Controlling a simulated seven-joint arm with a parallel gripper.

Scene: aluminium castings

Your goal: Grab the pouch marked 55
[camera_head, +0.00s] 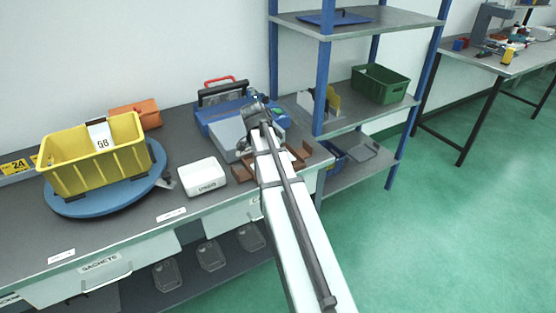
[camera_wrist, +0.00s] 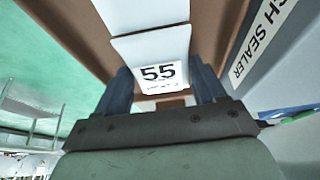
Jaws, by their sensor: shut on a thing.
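The pouch marked 55 (camera_wrist: 152,50) shows in the wrist view as a white face with a black 55. It sits between the two dark fingers of my gripper (camera_wrist: 163,82), which is shut on it. Brown surfaces lie on both sides of it. In the head view my arm reaches over the right end of the bench and hides the fingers and the pouch. Brown pieces (camera_head: 241,167) show beside the arm there.
A yellow crate (camera_head: 125,160) with a card reading 58 stands on a blue turntable (camera_head: 100,205). A white labelled bin (camera_head: 203,177), an orange pouch-like item (camera_head: 148,112) and a blue machine (camera_head: 212,121) are on the bench. Blue-post shelving (camera_head: 323,85) stands close on the right.

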